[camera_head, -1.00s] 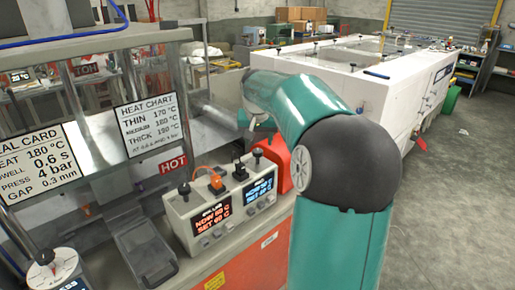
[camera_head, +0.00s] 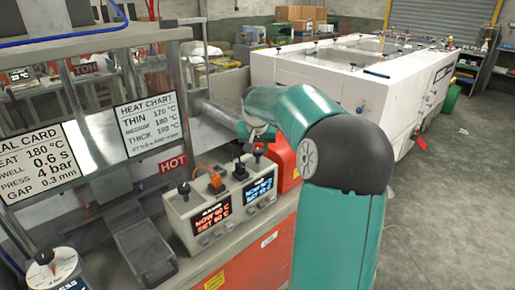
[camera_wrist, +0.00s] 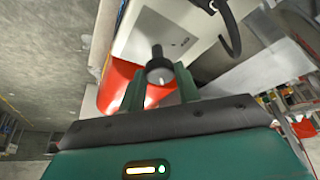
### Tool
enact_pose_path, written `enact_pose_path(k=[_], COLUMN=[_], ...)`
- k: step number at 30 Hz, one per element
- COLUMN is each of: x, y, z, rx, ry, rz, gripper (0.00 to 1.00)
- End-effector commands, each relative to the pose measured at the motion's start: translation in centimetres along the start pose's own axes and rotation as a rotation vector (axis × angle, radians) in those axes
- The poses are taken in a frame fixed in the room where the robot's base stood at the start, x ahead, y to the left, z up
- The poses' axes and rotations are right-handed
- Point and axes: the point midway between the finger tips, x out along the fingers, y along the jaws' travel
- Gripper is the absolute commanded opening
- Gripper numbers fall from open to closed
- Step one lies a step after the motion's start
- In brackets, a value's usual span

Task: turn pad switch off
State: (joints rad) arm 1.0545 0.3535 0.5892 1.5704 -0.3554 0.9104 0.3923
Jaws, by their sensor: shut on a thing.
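A pale grey control box (camera_head: 220,212) stands on the bench, with a red-lit display (camera_head: 211,216) on its left and a blue-lit display (camera_head: 258,187) on its right. The label above the blue display is too small to read surely. A black switch knob (camera_head: 258,153) stands on the box's top right, above the blue display. In the wrist view, a black round-topped knob (camera_wrist: 158,70) stands between the two green fingers of my gripper (camera_wrist: 160,82), which is shut on it. In the head view, the fingers are mostly hidden by my arm.
More controls stand on the box: a left black knob (camera_head: 184,189), an orange switch (camera_head: 215,180) and a middle black switch (camera_head: 240,170). A red-orange housing (camera_head: 283,162) is behind its right end. A press with sign cards (camera_head: 151,124) stands left.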

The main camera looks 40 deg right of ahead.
Motion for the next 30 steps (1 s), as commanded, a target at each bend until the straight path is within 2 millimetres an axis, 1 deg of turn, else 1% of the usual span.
enact_pose_path(k=[7,14,30], x=[-0.01,-0.02,0.07], y=[0.09,0.2,0.55], z=[-0.02,-0.04,-0.24], rx=[-0.032,-0.139,-0.587], ry=[0.001,0.001,0.002], rz=[-0.013,-0.058,-0.245], gripper=[0.09,0.09,0.09])
